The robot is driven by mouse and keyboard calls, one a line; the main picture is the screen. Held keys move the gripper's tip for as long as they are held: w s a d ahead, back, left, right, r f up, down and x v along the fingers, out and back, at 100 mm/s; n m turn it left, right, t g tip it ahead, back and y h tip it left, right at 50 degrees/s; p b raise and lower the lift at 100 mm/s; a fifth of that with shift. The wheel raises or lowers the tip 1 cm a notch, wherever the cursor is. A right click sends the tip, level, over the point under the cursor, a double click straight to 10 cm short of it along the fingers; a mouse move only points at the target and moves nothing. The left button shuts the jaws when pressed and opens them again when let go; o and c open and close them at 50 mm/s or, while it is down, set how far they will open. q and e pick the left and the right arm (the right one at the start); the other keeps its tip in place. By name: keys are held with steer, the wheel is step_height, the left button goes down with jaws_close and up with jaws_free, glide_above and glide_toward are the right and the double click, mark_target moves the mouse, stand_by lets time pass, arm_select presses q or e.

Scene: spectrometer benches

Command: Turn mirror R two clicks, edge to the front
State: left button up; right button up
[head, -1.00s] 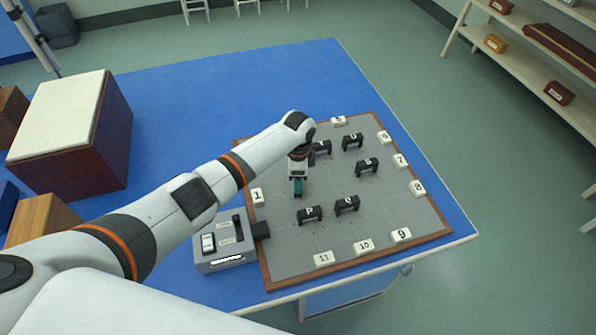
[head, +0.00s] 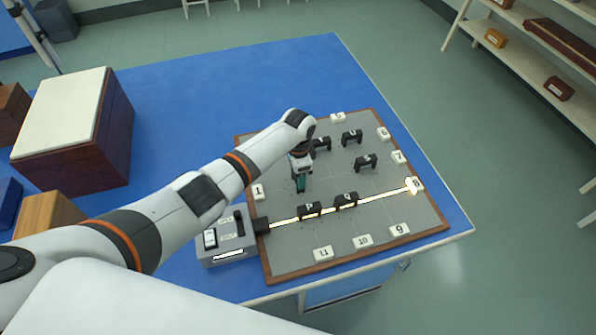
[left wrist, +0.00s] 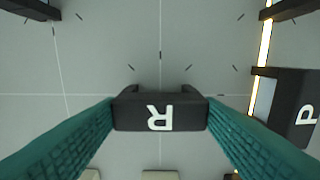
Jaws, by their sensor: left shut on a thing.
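Mirror R (left wrist: 160,113) is a small black block with a white letter R, seen upside down in the left wrist view. My left gripper (head: 301,187) is low over the left part of the grey board (head: 290,258). Its teal fingers stand on either side of mirror R in the left wrist view (left wrist: 160,122), shut on its ends. In the head view the gripper hides mirror R. The mirror's long side lies across the wrist picture. My right gripper is in neither view.
A bright beam (head: 380,193) runs from the black emitter (head: 262,226) past two black mirrors to label 8 (head: 414,185). Mirror P (left wrist: 285,105) stands close right of my fingers in the wrist view. Other mirrors, such as one at the right (head: 365,162), stand farther back.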

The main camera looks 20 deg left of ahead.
arm_select(q)
steer(key=o, duration=1)
step_height(320, 180, up, 12)
steer(key=shift+r+b, duration=0.1)
steer(key=shift+b, duration=0.85)
